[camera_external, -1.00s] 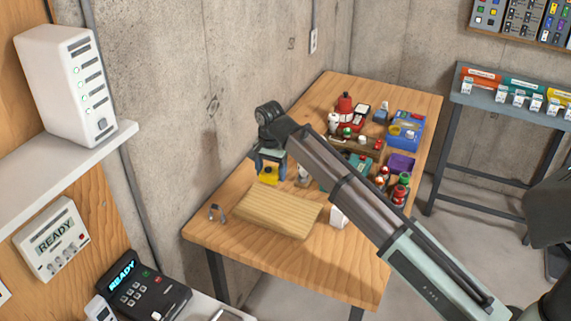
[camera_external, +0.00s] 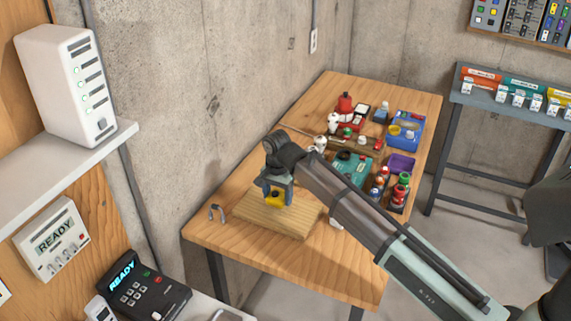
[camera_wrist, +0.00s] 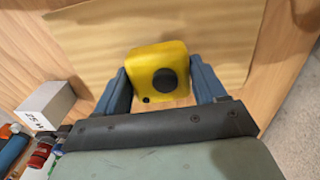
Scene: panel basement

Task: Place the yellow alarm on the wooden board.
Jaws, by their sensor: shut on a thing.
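The yellow alarm (camera_external: 274,199) is a small rounded box with a dark round part on its face. In the wrist view the alarm (camera_wrist: 158,72) sits between the two blue fingers of my gripper (camera_wrist: 160,85). My gripper (camera_external: 274,192) is shut on it in the external view. The wooden board (camera_external: 262,220) lies flat on the table, and the alarm is over its back part. The board (camera_wrist: 215,30) also fills the background behind the alarm in the wrist view. I cannot tell whether the alarm touches the board.
The wooden table (camera_external: 345,275) has free room at its front. A white box (camera_wrist: 47,105) stands beside the board. A metal handle-like piece (camera_external: 217,212) is left of the board. Several bottles, a blue bin (camera_external: 404,130) and a purple box (camera_external: 401,164) crowd the back right.

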